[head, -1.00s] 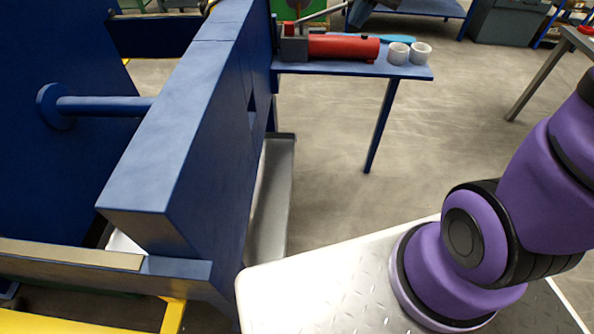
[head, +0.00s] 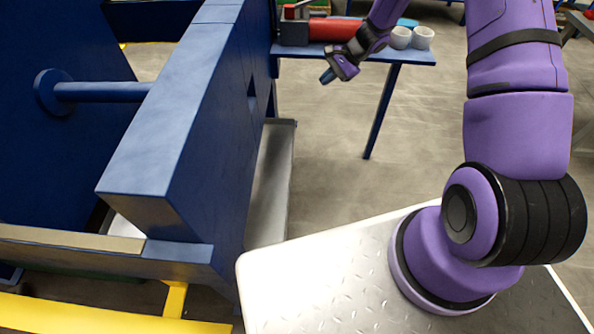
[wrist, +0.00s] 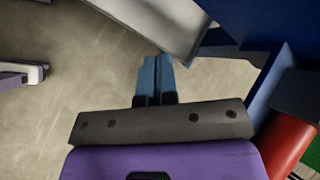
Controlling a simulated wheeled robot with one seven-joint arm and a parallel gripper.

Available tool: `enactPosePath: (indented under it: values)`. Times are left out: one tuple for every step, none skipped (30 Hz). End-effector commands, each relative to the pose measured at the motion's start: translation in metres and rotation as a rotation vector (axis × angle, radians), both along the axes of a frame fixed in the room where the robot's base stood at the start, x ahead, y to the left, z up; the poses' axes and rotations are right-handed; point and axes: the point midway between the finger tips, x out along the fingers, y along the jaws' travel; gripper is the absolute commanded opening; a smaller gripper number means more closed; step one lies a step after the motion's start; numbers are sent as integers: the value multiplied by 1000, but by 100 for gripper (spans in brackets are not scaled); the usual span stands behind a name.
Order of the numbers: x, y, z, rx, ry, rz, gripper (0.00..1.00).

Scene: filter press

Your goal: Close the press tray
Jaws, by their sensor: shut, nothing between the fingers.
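The press tray (head: 270,185) is a long, shallow grey metal tray. In the head view it sticks out low along the right side of the blue press (head: 190,110). Its left part is hidden by the press body. In the wrist view the tray (wrist: 165,22) crosses the top of the picture, beyond my fingertips. My gripper (head: 327,77) is in front of the blue side table in the head view, above and to the right of the tray's far end. In the wrist view its blue fingers (wrist: 156,72) are together and empty, with no contact with the tray visible.
The red cylinder also shows at the right of the wrist view (wrist: 288,145). Concrete floor (head: 335,150) right of the tray is open, apart from a table leg.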

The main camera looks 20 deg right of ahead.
Motion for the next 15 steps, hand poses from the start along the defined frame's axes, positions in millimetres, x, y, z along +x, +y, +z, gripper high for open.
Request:
enactPosePath:
  values:
    - [1,-3,-25,19,29,-37,0]
    - [2,-3,-38,30,44,-58,0]
    - [3,-4,-54,43,62,-85,0]
    - [3,-5,-67,54,77,-108,0]
    - [2,-6,-80,64,92,-130,0]
    - [2,-7,-97,77,111,-159,0]
    - [1,-8,-110,87,126,-182,0]
    - [0,-8,-123,95,140,-203,0]
    - [-2,-8,-140,107,160,-233,0]
    - [-3,-9,-153,115,175,-256,0]
    - [-6,-9,-166,124,190,-279,0]
    - [-9,-10,-184,135,210,-310,0]
    - [-12,-10,-197,143,226,-332,0]
    - [-15,-10,-210,151,242,-356,0]
    - [-20,-10,-228,160,263,-387,0]
